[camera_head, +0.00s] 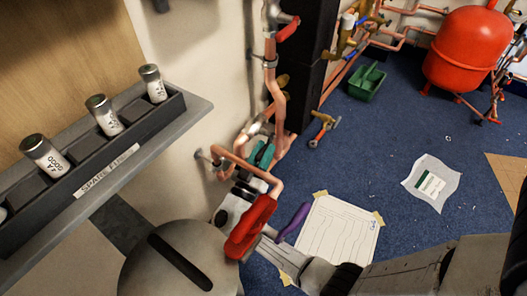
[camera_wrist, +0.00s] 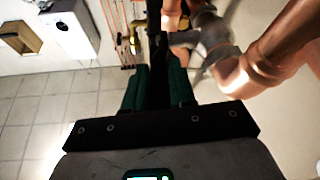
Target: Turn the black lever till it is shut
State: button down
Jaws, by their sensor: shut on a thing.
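The black lever (camera_wrist: 157,55) shows in the wrist view as a narrow dark bar running away between my green fingers. My gripper (camera_wrist: 158,82) is shut on it, one finger on each side. In the head view my green fingertips (camera_head: 262,154) are among the copper pipes by the wall; the lever is too small and covered to make out there. In the wrist view a grey metal valve body (camera_wrist: 212,36) sits just right of the lever's far end, joined to copper pipe (camera_wrist: 258,68). How far the lever is turned is unclear.
A shelf tray (camera_head: 98,165) of labelled cylinders juts out left. A red tank (camera_head: 468,48), a green bin (camera_head: 367,82) and papers (camera_head: 338,235) are on the blue floor at right.

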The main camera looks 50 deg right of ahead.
dwell(0.4)
jog(key=shift+r+g+y+p, duration=0.4)
jog(key=shift+r+y+p, duration=0.5)
jog(key=shift+p, duration=0.1)
jog(key=shift+d+r+m+y+p, duration=0.1)
jog(key=shift+r+m+y+p, duration=0.25)
jog(key=shift+y+p, duration=0.4)
jog(key=shift+d+y, duration=0.1)
jog(key=shift+y, duration=0.55)
jog(key=c, duration=1)
grip_release()
jog(key=shift+c, duration=0.2)
jog(key=shift+f, duration=0.1)
